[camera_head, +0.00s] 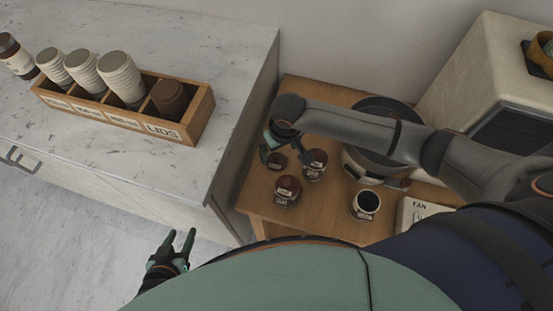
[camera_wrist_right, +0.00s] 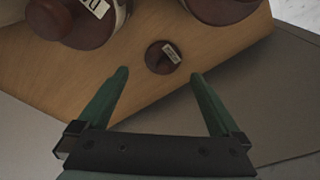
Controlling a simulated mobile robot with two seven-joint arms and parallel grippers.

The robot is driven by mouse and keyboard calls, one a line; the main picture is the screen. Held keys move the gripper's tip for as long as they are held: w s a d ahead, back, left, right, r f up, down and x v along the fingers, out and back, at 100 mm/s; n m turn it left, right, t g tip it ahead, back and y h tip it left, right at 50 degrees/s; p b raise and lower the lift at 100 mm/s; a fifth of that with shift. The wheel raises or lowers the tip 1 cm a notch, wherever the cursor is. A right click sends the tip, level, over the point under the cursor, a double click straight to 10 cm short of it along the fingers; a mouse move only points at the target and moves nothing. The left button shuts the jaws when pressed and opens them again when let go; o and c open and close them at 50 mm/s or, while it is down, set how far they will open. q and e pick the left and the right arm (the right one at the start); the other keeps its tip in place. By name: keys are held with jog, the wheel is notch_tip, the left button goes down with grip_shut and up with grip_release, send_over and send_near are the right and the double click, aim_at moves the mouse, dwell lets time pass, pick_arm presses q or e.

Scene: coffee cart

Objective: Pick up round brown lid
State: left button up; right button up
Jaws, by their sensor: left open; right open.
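The round brown lid (camera_head: 277,161) lies on the wooden table near its left edge, beside the brown-lidded jars. In the right wrist view the lid (camera_wrist_right: 158,60) is small, dark brown and has a white label on top. My right gripper (camera_wrist_right: 160,76) is open and empty, and the lid appears between and just beyond its two fingertips. In the head view my right gripper (camera_head: 281,151) is over the left part of the table. My left gripper (camera_head: 181,240) is open and empty, low in front of the white counter.
Jars with brown lids (camera_head: 287,191) (camera_head: 315,164) stand close to the lid. An open jar with dark contents (camera_head: 367,202) stands further right, near a round dark-topped appliance (camera_head: 386,113). A wooden lids box (camera_head: 200,112) with cup stacks is on the marble counter (camera_head: 215,45).

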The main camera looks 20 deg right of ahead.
aim_at(277, 156)
jog(key=f, duration=0.4)
jog(key=shift+w+a+f, duration=0.25)
jog(key=shift+w, duration=0.05)
jog(key=c, duration=1.3)
